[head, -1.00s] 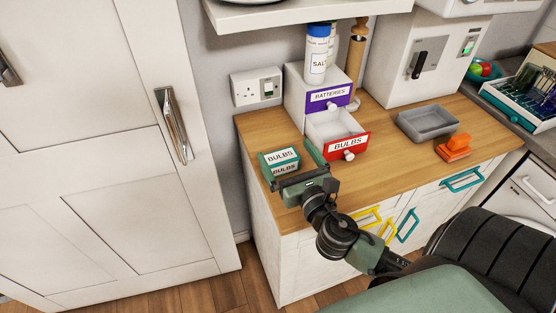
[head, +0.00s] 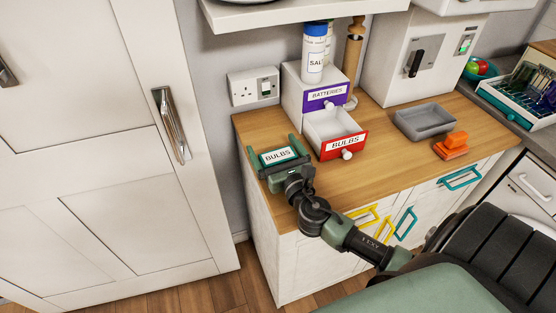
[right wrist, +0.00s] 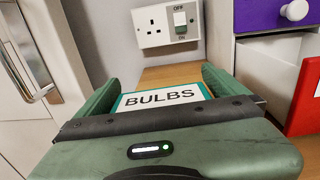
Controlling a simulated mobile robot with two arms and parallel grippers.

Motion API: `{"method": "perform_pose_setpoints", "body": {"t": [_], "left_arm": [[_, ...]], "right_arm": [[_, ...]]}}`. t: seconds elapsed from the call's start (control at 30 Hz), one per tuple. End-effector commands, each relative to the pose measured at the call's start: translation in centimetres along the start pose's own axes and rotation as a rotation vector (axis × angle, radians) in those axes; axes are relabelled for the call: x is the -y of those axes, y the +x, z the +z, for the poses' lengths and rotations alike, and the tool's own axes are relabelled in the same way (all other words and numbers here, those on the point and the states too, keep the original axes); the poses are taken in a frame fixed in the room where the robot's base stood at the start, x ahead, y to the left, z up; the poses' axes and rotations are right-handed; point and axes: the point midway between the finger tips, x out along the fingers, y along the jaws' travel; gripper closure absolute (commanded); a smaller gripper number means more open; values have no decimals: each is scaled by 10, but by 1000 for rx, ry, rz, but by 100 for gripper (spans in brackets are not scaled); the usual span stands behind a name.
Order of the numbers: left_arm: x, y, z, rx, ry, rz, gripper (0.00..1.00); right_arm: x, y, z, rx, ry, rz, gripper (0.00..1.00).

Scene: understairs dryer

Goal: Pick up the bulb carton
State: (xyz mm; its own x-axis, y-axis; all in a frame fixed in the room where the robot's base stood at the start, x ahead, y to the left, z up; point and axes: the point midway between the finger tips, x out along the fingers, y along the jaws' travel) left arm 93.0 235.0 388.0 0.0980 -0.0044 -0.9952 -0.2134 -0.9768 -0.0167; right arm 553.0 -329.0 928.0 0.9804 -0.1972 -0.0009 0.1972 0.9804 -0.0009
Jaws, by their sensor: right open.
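The bulb carton (head: 279,156) is a small green box with a white BULBS label. It sits on the wooden counter near its left end. My right gripper (head: 275,150) is open, with its fingers on either side of the carton. In the right wrist view the carton (right wrist: 160,98) lies between the two green fingers (right wrist: 158,92), its lower part hidden behind the gripper body. I cannot tell whether either finger touches it. My left gripper is not in view.
A drawer with a red BULBS front (head: 343,145) stands open just right of the carton, below a purple BATTERIES drawer (head: 326,96). A grey tray (head: 425,121) and an orange object (head: 453,146) are farther right. A wall socket (head: 253,87) is behind.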

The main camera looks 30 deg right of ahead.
Motion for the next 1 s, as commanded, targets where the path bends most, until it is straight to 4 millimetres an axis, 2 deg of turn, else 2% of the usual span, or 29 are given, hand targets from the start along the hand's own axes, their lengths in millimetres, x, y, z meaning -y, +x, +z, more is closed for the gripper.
{"method": "perform_pose_setpoints", "body": {"t": [0.13, 0.33, 0.57, 0.73, 0.87, 1.0], "left_arm": [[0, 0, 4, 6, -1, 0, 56], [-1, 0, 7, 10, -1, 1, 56], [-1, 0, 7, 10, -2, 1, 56], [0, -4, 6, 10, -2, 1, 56], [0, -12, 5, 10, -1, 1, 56], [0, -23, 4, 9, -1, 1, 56]], "right_arm": [[0, 0, 0, 0, 1, 0, 0], [0, 0, 0, 0, 1, 0, 55], [0, -1, 0, 0, 1, 0, 55], [0, 0, 10, 2, 2, 1, 55], [0, 0, 28, 4, 1, 1, 55], [0, 0, 61, 6, 0, 3, 55]]}}
